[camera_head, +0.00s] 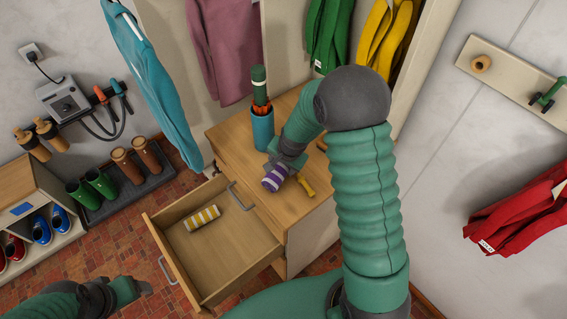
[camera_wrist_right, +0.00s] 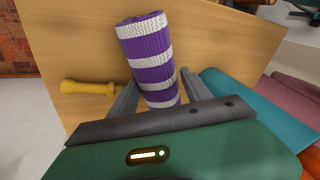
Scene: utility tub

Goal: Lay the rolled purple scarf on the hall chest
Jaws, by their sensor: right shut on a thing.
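The rolled purple scarf (camera_head: 275,179), striped purple and white, is in my right gripper (camera_head: 283,169) over the wooden top of the hall chest (camera_head: 233,148). In the right wrist view the scarf (camera_wrist_right: 147,50) sticks out between the two fingers (camera_wrist_right: 160,93), with the chest top (camera_wrist_right: 215,45) behind it. I cannot tell whether the scarf touches the wood. My left gripper (camera_head: 130,289) is low at the lower left, away from the chest; its jaw opening is not clear.
A yellow-handled object (camera_head: 306,186) lies beside the scarf. A blue holder (camera_head: 263,131) with a green umbrella stands farther back on the chest. The drawer (camera_head: 235,262) is open, with a yellow-and-white roll (camera_head: 203,218) inside. Coats hang behind.

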